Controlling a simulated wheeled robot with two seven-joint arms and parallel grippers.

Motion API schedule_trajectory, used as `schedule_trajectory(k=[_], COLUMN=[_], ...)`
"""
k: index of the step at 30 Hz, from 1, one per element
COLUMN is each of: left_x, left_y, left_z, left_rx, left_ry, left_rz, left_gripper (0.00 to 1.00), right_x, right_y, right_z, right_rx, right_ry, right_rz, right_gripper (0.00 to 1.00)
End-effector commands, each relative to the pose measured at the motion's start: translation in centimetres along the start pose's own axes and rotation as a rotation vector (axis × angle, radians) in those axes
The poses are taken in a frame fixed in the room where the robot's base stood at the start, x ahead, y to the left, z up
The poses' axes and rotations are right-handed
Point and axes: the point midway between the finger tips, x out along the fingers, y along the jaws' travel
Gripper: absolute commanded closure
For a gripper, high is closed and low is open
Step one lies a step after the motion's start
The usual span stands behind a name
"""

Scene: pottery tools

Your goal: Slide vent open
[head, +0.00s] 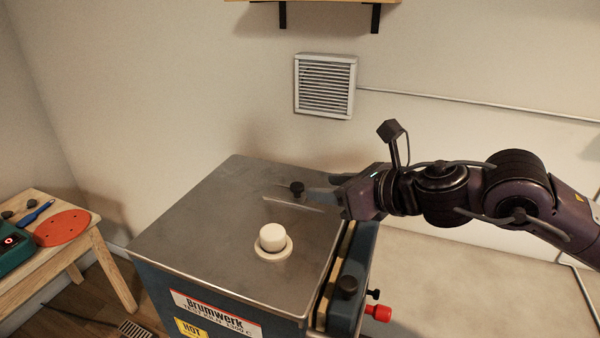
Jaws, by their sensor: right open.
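The kiln (200,225) has a flat grey metal lid. A small black knob (297,187) stands on a narrow metal slide plate (275,191) at the far right part of the lid; this looks like the sliding vent. My right gripper (308,194) comes in from the right, low over the lid. Its fingers are open and point left at the knob, with the tips close beside it. I cannot tell whether they touch or straddle it. My left gripper is out of view.
A cream plug (272,238) sits in a round collar on the lid, nearer than the knob. A louvred grille (325,87) is on the wall behind. A wooden table (95,250) with a red disc (62,228) stands at left. A pale worktop (470,290) lies right.

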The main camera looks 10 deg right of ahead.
Motion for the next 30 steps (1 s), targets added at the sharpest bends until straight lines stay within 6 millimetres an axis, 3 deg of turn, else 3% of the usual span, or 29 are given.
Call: schedule_trajectory(k=[5,12,17,23,30], left_x=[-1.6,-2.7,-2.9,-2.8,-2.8], left_y=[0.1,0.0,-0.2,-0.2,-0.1], left_z=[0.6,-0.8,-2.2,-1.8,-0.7], left_rx=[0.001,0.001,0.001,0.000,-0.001], left_ry=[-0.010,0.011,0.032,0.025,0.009], left_rz=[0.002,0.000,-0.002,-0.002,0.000], left_gripper=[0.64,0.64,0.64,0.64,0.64], right_x=[2.7,6.0,6.8,6.8,6.8], right_y=[0.1,0.1,0.0,0.0,0.0], right_z=[0.3,0.2,0.1,0.0,0.0], right_rx=[0.006,0.004,0.002,0.001,0.001], right_ry=[0.001,0.001,0.001,0.001,0.001], right_rz=[0.005,0.002,0.000,0.000,0.000], right_gripper=[0.55,0.55,0.55,0.55,0.82])
